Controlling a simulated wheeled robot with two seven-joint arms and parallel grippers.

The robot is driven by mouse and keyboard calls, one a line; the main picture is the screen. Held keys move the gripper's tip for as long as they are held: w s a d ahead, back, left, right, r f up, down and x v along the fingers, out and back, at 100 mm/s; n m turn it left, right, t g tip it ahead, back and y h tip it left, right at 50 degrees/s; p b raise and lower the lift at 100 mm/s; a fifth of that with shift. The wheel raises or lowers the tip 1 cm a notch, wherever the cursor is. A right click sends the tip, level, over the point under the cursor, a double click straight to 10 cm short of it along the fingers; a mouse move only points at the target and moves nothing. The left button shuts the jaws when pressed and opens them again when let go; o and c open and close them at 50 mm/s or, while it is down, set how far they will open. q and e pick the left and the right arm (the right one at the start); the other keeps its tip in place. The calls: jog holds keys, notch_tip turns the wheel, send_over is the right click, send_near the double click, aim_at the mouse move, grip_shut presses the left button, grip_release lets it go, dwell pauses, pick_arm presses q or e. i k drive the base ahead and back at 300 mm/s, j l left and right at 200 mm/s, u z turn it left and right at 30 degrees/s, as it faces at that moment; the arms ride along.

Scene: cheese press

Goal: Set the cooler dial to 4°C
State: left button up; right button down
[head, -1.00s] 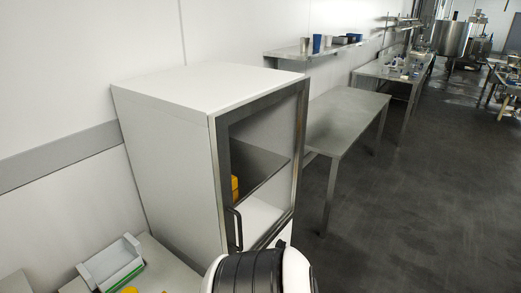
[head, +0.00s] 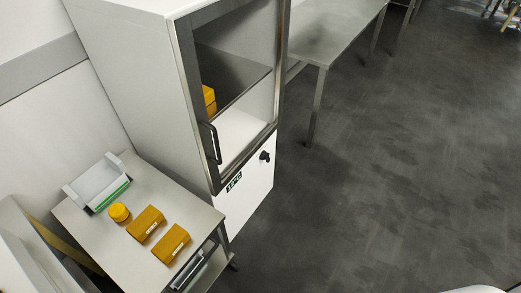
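The cooler (head: 125,75) is a tall white cabinet with a glazed door in a metal frame and a dark door handle (head: 211,143). Its white lower panel (head: 253,191) carries a black dial (head: 265,156) and, lower left of it, a small dark display (head: 234,182) with pale green characters too small to read surely. The dial's setting cannot be made out. Orange-yellow goods (head: 209,99) show behind the glass. Neither gripper is in view.
A steel table (head: 120,178) left of the cooler holds two orange-yellow blocks (head: 146,223) (head: 171,243), a round yellow piece (head: 120,212) and a white-and-green tray (head: 100,186). Another steel table (head: 325,32) stands beyond the cooler. The dark floor (head: 400,150) at right is clear.

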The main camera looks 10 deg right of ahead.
aim_at(264, 155)
jog(key=z, duration=0.4)
jog(key=u, duration=0.35)
jog(key=i+l+u, duration=0.1)
jog(key=u, duration=0.2)
jog(key=l+u, duration=0.15)
jog(key=u, duration=0.2)
jog(key=i+l+u, duration=0.2)
jog(key=l+u, duration=0.25)
jog(key=l, duration=0.5)
jog(key=l+u, duration=0.45)
jog(key=l, duration=0.5)
jog(key=i, duration=0.05)
